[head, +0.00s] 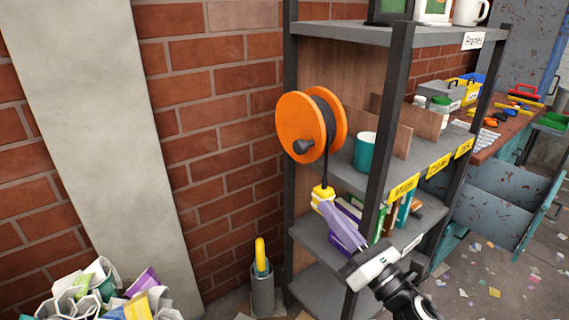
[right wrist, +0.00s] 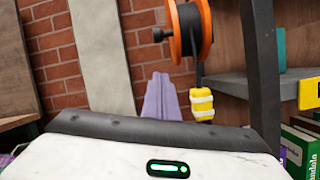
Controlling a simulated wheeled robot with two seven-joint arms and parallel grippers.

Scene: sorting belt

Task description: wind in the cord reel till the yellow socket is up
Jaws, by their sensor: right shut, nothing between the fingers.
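The cord reel (head: 295,112) has orange flanges and dark cord wound between them, and is mounted at the shelf's left side. A dark crank knob (head: 303,147) sticks out from its near face. The cord hangs straight down to the yellow socket (head: 322,194), well below the reel. My right gripper (head: 324,208), with purple fingers, is shut and empty, its tips by the socket in the head view. In the right wrist view the fingers (right wrist: 159,80) stand left of the socket (right wrist: 202,104), below the reel (right wrist: 176,48) and knob (right wrist: 158,35). I cannot tell whether they touch the socket. My left gripper is out of view.
The shelf's dark post (head: 390,110) stands right of the reel. A teal cup (head: 365,152) is on the middle shelf, and books (head: 405,208) stand lower down. A grey tube (head: 262,293) holding a yellow-handled item and a crumpled heap (head: 100,290) lie low left.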

